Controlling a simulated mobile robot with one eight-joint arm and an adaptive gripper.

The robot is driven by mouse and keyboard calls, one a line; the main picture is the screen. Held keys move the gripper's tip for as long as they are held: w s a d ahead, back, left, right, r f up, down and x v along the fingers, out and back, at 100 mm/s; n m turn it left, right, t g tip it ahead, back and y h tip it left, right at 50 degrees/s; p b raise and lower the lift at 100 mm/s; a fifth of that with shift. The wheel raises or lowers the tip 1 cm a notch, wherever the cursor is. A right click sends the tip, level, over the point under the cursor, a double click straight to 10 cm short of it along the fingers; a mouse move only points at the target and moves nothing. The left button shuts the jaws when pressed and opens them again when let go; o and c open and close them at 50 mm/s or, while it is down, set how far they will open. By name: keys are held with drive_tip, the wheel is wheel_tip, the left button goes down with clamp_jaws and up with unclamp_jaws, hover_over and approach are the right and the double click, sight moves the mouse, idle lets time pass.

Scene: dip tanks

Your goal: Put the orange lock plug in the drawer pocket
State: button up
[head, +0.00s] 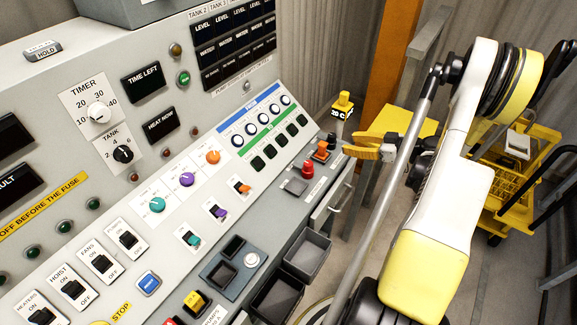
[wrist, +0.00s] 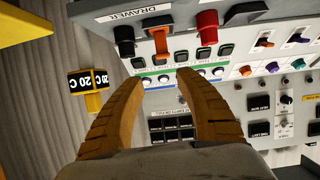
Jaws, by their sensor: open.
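The orange lock plug (head: 321,150) appears to be the orange piece on a dark base at the far right end of the sloping console. In the wrist view, an orange-red block (wrist: 125,36) beside the DRAWER label looks like the same plug. My gripper (head: 362,149) is just right of it in the head view, with yellow-orange fingers. In the wrist view my gripper (wrist: 162,74) is open and empty, its fingers apart over the console. A drawer front (head: 329,207) with a bar handle is below the console's right end. No drawer pocket can be made out.
A red knob (head: 307,168) stands close to the plug. A yellow 20 C block (head: 342,103) stands behind it. Open grey bins (head: 308,254) sit at the console's front. A yellow cart (head: 515,175) stands at the right.

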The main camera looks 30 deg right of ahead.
drive_tip(key=w+a+r+m+t+h, duration=0.1)
drive_tip(key=w+a+r+t+h, duration=0.2)
drive_tip(key=r, duration=0.9)
drive_tip(key=w+a+r+m+t+h, duration=0.2)
drive_tip(key=w+a+r+h, duration=0.3)
drive_tip(key=r, duration=0.7)
drive_tip(key=w+a+r+m+t+h, duration=0.15)
drive_tip(key=w+r, duration=0.35)
drive_tip(key=r, duration=0.7)
drive_tip(key=s+a+f+g+y, duration=0.1)
drive_tip(key=s+a+f+g, duration=0.3)
drive_tip(key=s+a+f, duration=0.2)
drive_tip(key=s+a+f+g+y, duration=0.2)
drive_tip(key=s+a+f+g, duration=0.2)
drive_tip(key=s+a, duration=0.6)
drive_tip(key=s+a+f+g+y, duration=0.1)
drive_tip(key=s+a+f+g, duration=0.3)
drive_tip(key=s+a+f, duration=0.4)
drive_tip(key=a, duration=0.5)
drive_tip(key=shift+a+f, duration=0.15)
drive_tip(key=shift+f, duration=0.05)
drive_tip(key=shift+o, duration=0.5)
drive_tip(key=shift+y, duration=0.25)
